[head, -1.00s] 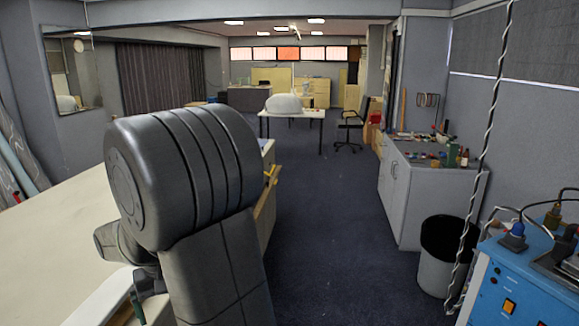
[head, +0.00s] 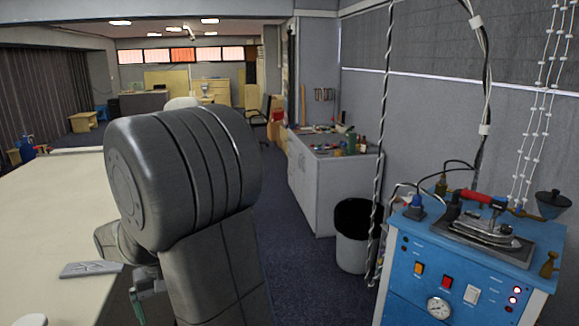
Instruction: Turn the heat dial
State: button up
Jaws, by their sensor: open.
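A blue ironing station (head: 455,262) stands at the lower right. An iron (head: 487,225) with a red handle rests on a plate on its top. The front has a round white-faced gauge (head: 438,307), an orange switch, a red switch and a white switch. I cannot make out for sure which part is the heat dial. My gripper (head: 145,292) shows only in small part at the lower left, low behind my own dark arm, beside the table edge. It is well apart from the station, and I see nothing held in it.
A long cream table (head: 50,215) lies at the left, with a flat grey piece (head: 91,269) near its edge. A bin (head: 353,238) and a white cabinet (head: 318,185) stand between the aisle and right wall. Cables hang beside the station. The carpeted aisle is clear.

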aim_at(508, 229)
jog(key=z, duration=1.2)
